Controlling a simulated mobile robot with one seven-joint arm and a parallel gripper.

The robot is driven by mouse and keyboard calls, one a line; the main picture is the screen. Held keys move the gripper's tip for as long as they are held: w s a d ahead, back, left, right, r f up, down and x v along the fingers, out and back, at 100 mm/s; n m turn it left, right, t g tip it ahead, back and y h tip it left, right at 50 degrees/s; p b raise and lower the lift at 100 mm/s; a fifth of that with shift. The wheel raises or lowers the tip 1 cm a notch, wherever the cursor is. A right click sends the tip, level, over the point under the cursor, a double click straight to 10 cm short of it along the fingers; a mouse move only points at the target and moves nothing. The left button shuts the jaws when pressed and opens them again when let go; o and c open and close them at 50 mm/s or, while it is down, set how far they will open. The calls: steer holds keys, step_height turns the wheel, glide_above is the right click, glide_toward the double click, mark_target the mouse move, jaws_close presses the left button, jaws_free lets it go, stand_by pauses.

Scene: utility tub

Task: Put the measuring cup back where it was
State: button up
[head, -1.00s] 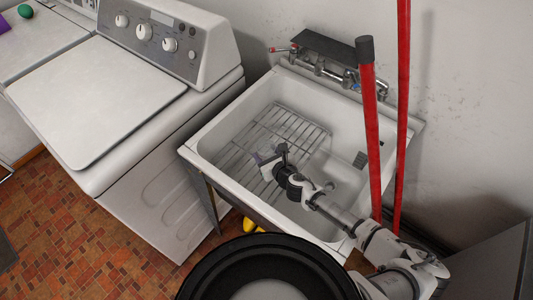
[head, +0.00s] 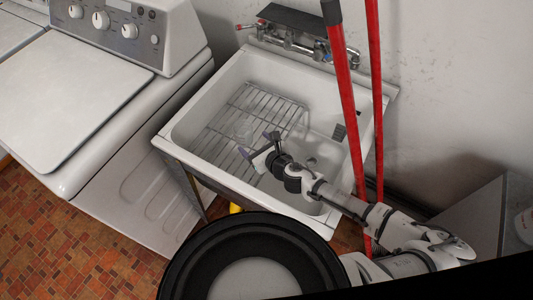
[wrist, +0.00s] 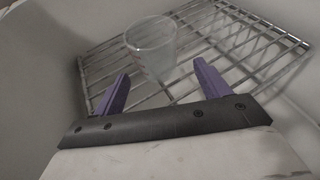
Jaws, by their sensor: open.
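The measuring cup (wrist: 152,42) is clear and see-through, with faint reddish marks on its side. In the wrist view it appears to stand upright on a wire rack (wrist: 240,40). It shows only faintly in the head view (head: 243,128), over the rack in the tub. My gripper (wrist: 160,70) has purple fingers spread wide with nothing between them. The cup is beyond the fingertips, apart from them as far as I can tell. In the head view my gripper (head: 259,146) is inside the tub, to the lower right of the cup.
The white utility tub (head: 180,130) has walls around the rack and a faucet (head: 300,43) at its back. Two red poles (head: 341,90) rise at the tub's right side, close to my arm. A white washer (head: 90,110) stands to the left.

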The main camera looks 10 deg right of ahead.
steer(key=shift+p+v, duration=0.85)
steer(key=shift+v, duration=2.6)
steer(key=shift+w+r, duration=0.1)
steer(key=shift+r, duration=0.05)
